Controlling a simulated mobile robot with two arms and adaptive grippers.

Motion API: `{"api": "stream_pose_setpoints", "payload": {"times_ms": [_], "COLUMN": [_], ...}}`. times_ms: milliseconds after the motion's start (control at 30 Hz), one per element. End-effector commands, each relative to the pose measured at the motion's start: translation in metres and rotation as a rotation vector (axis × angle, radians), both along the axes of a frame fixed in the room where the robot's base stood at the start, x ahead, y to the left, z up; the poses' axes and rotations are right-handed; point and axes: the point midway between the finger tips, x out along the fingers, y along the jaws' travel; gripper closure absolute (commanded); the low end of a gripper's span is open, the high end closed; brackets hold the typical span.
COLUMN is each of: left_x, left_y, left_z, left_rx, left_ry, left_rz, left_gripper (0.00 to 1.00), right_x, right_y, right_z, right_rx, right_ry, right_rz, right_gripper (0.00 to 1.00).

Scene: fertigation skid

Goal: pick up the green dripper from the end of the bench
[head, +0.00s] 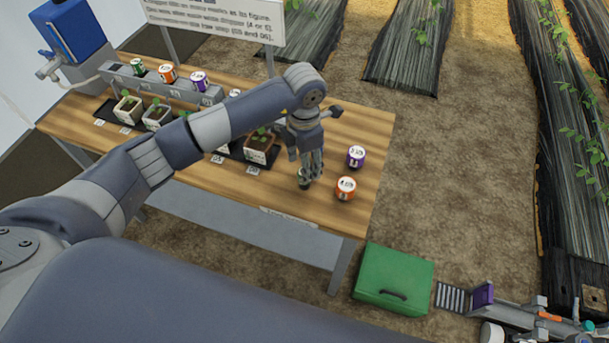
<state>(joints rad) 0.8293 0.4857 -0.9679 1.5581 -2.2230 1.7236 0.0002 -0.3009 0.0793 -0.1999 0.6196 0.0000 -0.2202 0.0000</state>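My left gripper (305,176) points down over the right end of the wooden bench (376,125). Below and between its fingertips is a small, mostly hidden can-shaped piece (303,184). Its colour and label are hard to make out, and I cannot tell whether the fingers touch it. A purple-banded dripper (355,156) and an orange-banded dripper (345,188) stand upright to the right of the gripper, apart from it. Another green-banded dripper (137,67) sits in the grey rack at the bench's far left.
The grey rack (160,84) also holds orange (168,73) and purple (199,80) drippers. Potted seedlings (158,116) line the bench; one pot (261,147) is close left of the gripper. A sign (220,18) stands behind. A green box (393,279) is on the ground.

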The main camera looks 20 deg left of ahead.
Motion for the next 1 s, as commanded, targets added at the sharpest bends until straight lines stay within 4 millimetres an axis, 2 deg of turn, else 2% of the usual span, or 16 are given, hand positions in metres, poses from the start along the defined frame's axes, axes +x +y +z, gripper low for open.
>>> {"api": "stream_pose_setpoints", "payload": {"times_ms": [167, 267, 400, 700, 867, 900, 1000], "left_x": [-0.002, -0.003, -0.002, -0.002, -0.002, -0.002, -0.002], "left_y": [-0.001, -0.002, -0.002, -0.001, -0.001, -0.001, -0.001], "left_z": [-0.014, -0.029, -0.049, -0.055, -0.055, -0.055, -0.055], "left_rx": [-0.001, 0.000, -0.002, -0.002, -0.001, -0.001, -0.001], "left_ry": [0.004, 0.006, 0.002, -0.001, 0.000, 0.000, 0.000], "left_rz": [0.001, 0.001, 0.000, -0.001, 0.000, 0.000, 0.000], "left_gripper": [0.47, 0.47, 0.47, 0.47, 0.84, 0.88, 0.88], "right_x": [0.000, 0.000, 0.000, 0.001, 0.001, 0.001, 0.001], "right_y": [0.000, 0.000, 0.000, 0.000, 0.000, 0.000, 0.000], "right_z": [0.010, 0.020, 0.022, 0.021, 0.021, 0.021, 0.021], "right_rx": [0.000, 0.000, 0.000, -0.001, -0.001, -0.001, -0.001], "right_ry": [0.000, -0.001, -0.001, -0.001, -0.001, -0.001, -0.001], "right_rz": [0.000, 0.000, 0.000, 0.000, 0.000, 0.000, 0.000], "right_gripper": [0.60, 0.60, 0.60, 0.60, 0.60, 0.60, 0.60]}}
